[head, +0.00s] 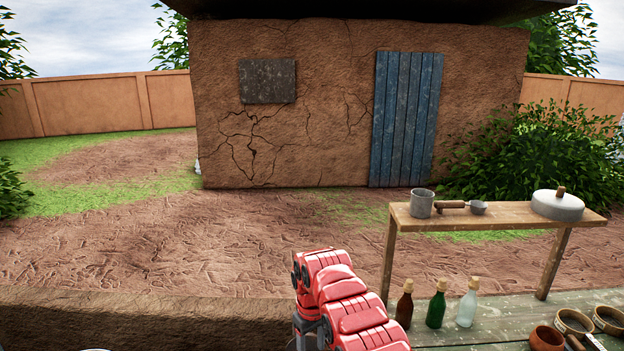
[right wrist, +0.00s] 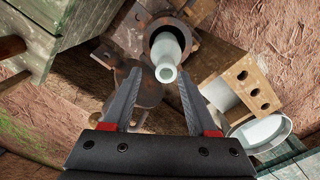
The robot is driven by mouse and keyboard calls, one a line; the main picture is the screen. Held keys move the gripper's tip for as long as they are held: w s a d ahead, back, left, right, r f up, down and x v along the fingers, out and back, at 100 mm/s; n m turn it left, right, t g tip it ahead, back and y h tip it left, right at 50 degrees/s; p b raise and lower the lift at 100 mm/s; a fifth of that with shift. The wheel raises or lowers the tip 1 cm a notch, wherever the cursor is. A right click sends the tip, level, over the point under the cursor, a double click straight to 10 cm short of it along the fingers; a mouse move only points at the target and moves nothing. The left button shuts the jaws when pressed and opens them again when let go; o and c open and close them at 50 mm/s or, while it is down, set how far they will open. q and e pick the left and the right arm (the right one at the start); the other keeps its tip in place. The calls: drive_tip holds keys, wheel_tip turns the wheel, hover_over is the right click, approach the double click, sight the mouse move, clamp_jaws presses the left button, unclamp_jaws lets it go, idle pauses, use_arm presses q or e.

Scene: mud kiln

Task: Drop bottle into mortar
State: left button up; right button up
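In the right wrist view, a pale, glassy bottle (right wrist: 166,56) is inside the round opening of a dark, rusty vessel, which looks like the mortar (right wrist: 153,36). Its narrow end points toward the camera, and its lower part is hidden by the rim. My right gripper (right wrist: 159,78) is open, its two fingers apart with the bottle beyond and between the tips. I see no finger touching it. In the head view, a red arm of mine covers the bottom middle, and no fingertips show. My left gripper is not in view.
In the head view, brown (head: 404,305), green (head: 436,305) and clear (head: 467,304) corked bottles stand on a green table (head: 500,335) under a wooden shelf (head: 500,218). In the right wrist view, a holed brick (right wrist: 246,84) and a metal pan (right wrist: 262,133) lie right of the mortar.

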drive_tip(key=shift+o, duration=0.6)
wheel_tip(320, 180, up, 17)
drive_tip(key=p, duration=0.8)
drive_tip(key=shift+r, duration=0.2)
